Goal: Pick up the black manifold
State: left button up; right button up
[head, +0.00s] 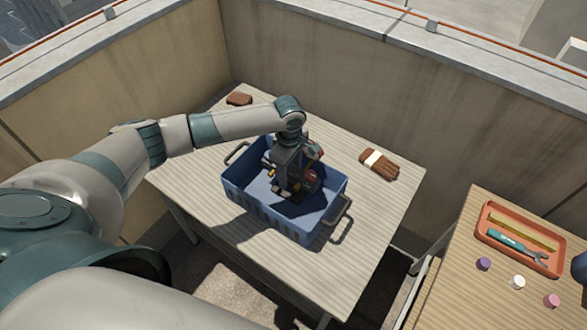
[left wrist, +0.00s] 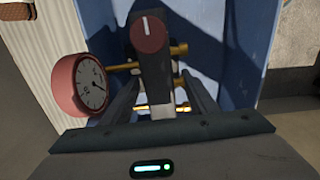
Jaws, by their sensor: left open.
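The black manifold (left wrist: 150,75) is in the blue crate. It has a red round knob (left wrist: 149,33), a red-rimmed gauge (left wrist: 80,85) on its left and brass fittings. In the head view the manifold (head: 310,178) is partly hidden by my left gripper (head: 289,180), which is down at the crate. In the left wrist view my left gripper (left wrist: 160,84) is open, with one finger on each side of the manifold's black body. I cannot tell whether either finger touches it. My right gripper is not in view.
The blue crate (head: 262,212) with two handles stands on a wooden table (head: 215,195). Brown gloves (head: 379,164) lie to its right and a brown item (head: 239,99) at the back left. A second table holds an orange tray (head: 487,238) with tools, beside several small caps.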

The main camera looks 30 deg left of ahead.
aim_at(290, 168)
pick_arm(q)
grip_shut()
jog(key=shift+w+r, duration=0.1)
dwell(0.4)
jog(key=shift+b, duration=0.55)
jog(key=shift+r, duration=0.2)
notch_tip(290, 168, up, 18)
jog(key=b, duration=0.3)
jog(key=shift+b, duration=0.35)
